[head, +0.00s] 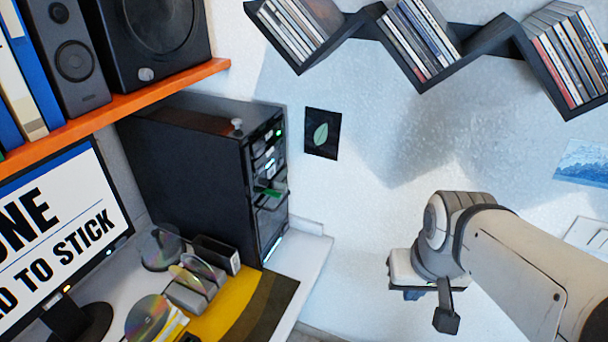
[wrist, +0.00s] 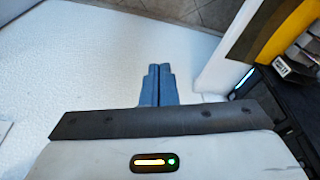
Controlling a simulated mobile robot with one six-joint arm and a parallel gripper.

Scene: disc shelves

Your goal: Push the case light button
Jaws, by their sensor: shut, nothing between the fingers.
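The black computer case (head: 200,165) stands on the desk below the orange shelf in the head view. Its front panel (head: 268,165) faces right, with small green lights and a green piece sticking out. I cannot tell which small part is the light button. In the wrist view, part of the dark case (wrist: 275,100) shows at the right edge with a lit strip (wrist: 245,78). My gripper (wrist: 158,72) has blue fingers held together, empty and pointing away over white surface. In the head view, my gripper (head: 412,292) hangs right of the case, clear of it, its fingers mostly hidden.
The orange shelf (head: 130,98) with speakers overhangs the case. A monitor (head: 60,230), discs (head: 160,247) and a yellow and dark mat (head: 235,305) are on the desk. Zigzag disc shelves (head: 440,70) hang on the wall. Space between case and gripper looks free.

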